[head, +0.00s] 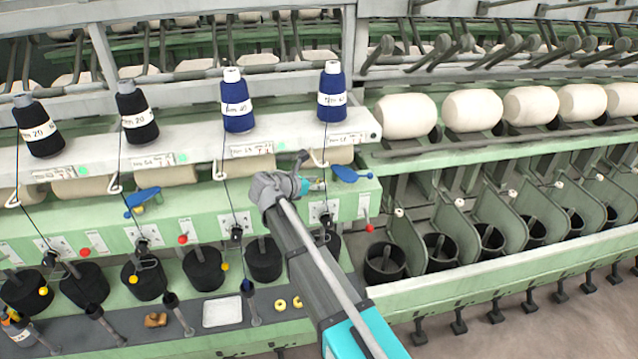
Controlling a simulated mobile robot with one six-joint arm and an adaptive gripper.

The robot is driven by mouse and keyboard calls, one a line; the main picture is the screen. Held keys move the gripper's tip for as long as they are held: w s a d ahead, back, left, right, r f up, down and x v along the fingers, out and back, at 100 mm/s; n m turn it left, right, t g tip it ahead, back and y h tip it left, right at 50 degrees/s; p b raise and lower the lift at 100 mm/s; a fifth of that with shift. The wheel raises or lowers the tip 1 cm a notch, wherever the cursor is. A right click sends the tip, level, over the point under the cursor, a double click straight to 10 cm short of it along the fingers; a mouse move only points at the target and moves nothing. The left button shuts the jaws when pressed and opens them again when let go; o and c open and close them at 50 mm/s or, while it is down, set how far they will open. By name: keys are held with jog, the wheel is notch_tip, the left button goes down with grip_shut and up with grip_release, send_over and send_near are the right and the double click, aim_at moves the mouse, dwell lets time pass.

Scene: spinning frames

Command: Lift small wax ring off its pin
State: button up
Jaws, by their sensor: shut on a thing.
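My gripper (307,181) is at the front of the green machine rail, just left of a blue lever (351,174). It is shut. A small yellowish bit (317,184) shows at its tips, which fits the small wax ring; most of it is hidden by the gripper. The pin is also hidden, so I cannot tell whether the ring is still around it. A similar yellow ring (138,210) sits beside the blue lever further left.
Two yellow rings (281,304) lie on the grey lower shelf, near a white tray (222,312) and brown pieces (156,320). Blue (237,118) and black (135,123) yarn cones stand on the ledge above. Threads run down the front. Black cups (264,262) line up below.

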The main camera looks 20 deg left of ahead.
jog(key=shift+r, duration=0.1)
notch_tip(320, 180, up, 4)
jog(key=p, duration=0.4)
jog(key=s+a, duration=0.4)
jog(key=s, duration=0.4)
jog(key=s+a, duration=0.4)
jog(key=s, duration=0.4)
jog(key=shift+a+f, duration=0.3)
jog(key=shift+f, duration=0.05)
jog(key=shift+w+b, duration=0.1)
jog(key=shift+b, duration=0.2)
